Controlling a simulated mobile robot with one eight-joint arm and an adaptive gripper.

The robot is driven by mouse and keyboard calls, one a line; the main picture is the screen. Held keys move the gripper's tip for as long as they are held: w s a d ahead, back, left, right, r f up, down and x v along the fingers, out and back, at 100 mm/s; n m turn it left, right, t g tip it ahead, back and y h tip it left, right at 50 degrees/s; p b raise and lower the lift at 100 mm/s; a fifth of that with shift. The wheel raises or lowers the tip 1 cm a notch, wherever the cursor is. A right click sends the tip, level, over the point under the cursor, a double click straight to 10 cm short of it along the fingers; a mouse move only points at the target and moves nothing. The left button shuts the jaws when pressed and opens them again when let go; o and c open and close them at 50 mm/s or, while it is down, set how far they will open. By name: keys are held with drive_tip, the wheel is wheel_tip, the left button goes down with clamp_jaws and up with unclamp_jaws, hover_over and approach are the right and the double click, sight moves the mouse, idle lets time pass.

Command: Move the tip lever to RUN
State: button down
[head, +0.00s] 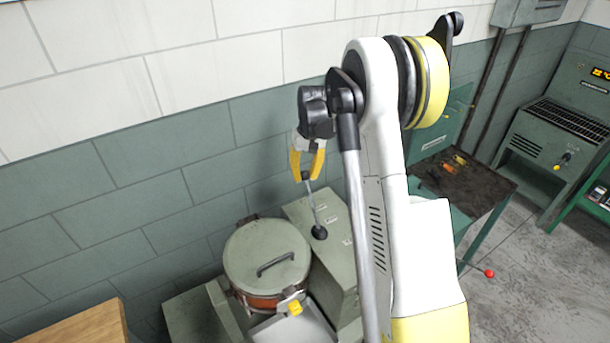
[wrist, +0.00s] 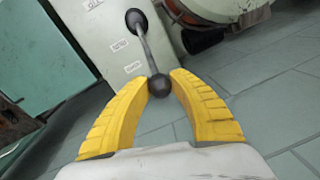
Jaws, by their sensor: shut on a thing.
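The tip lever is a thin metal rod (head: 313,207) rising from a black boot (head: 319,232) on top of a grey-green box (head: 340,265). It stands up, leaning slightly left in the head view. In the wrist view the rod (wrist: 147,50) ends in a dark round knob (wrist: 160,87). My gripper (head: 307,176), with yellow fingers, is shut on this knob; its fingertips (wrist: 160,84) sit on either side of it. Small white labels (wrist: 119,45) lie beside the lever on the box; I cannot read clearly which one is RUN.
A round lidded drum (head: 266,255) with a black handle stands left of the box. The tiled wall (head: 150,190) is close behind. A dark-topped bench (head: 465,185) with tools and a green machine (head: 560,130) stand to the right. Grey floor (head: 530,270) is open at the lower right.

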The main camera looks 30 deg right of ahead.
drive_tip(key=s+r+t+b, duration=0.2)
drive_tip(key=s+t, duration=0.1)
drive_tip(key=s, duration=0.3)
drive_tip(key=shift+s+t, duration=0.25)
drive_tip(key=shift+t, duration=0.15)
drive_tip(key=shift+d, duration=0.1)
drive_tip(key=c, duration=1.1)
unclamp_jaws()
drive_tip(key=v, duration=1.2)
